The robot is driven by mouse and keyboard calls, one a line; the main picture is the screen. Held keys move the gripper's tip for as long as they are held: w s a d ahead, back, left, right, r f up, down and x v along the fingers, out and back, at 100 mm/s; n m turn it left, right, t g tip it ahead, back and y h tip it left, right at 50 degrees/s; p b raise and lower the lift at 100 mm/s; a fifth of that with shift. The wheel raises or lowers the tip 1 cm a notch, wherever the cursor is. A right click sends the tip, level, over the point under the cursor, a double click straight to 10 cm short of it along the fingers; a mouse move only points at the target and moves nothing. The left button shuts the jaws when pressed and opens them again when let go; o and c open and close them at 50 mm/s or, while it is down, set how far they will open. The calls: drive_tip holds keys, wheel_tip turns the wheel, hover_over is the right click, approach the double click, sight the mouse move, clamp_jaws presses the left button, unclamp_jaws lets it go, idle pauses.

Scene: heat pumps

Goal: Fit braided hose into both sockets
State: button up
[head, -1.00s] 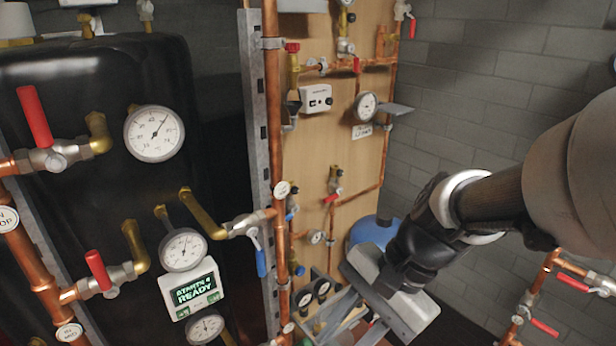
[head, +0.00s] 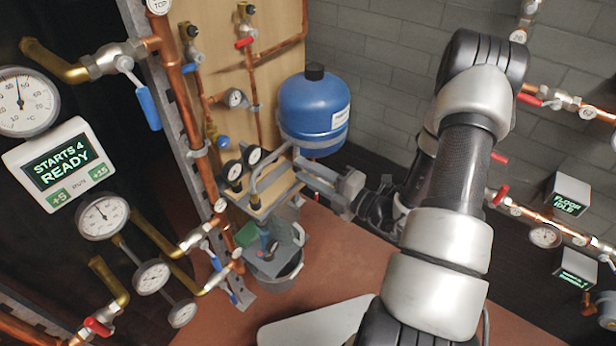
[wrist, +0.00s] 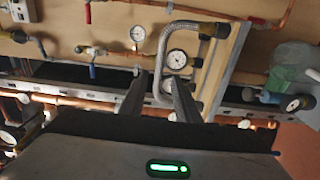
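A grey braided hose (wrist: 163,48), bent in a U, lies in front of a small gauge board in the wrist view. One end shows a dark fitting beside the board's wooden edge. The hose also shows in the head view (head: 262,176), arching beside two gauges. My gripper (wrist: 158,76) has its two dark fingers apart, with a stretch of hose seen between them. I cannot tell whether they touch it. In the head view my gripper (head: 302,172) reaches the board from the right. I cannot clearly make out the two sockets.
The small wooden gauge board (head: 282,196) stands below a blue tank (head: 315,108). A dark bucket (head: 280,276) is on the floor under it. Copper pipes (head: 178,85) and valves stand close on the left. Reddish floor (head: 335,245) is open in front.

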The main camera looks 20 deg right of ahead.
sight(277, 156)
drive_tip(key=x, duration=1)
drive_tip(key=shift+s, duration=0.1)
drive_tip(key=shift+c, duration=0.4)
clamp_jaws()
drive_tip(key=shift+r, duration=0.1)
drive_tip(key=shift+r, duration=0.1)
drive_tip(key=shift+r+p, duration=1.9)
drive_tip(key=shift+p, duration=0.05)
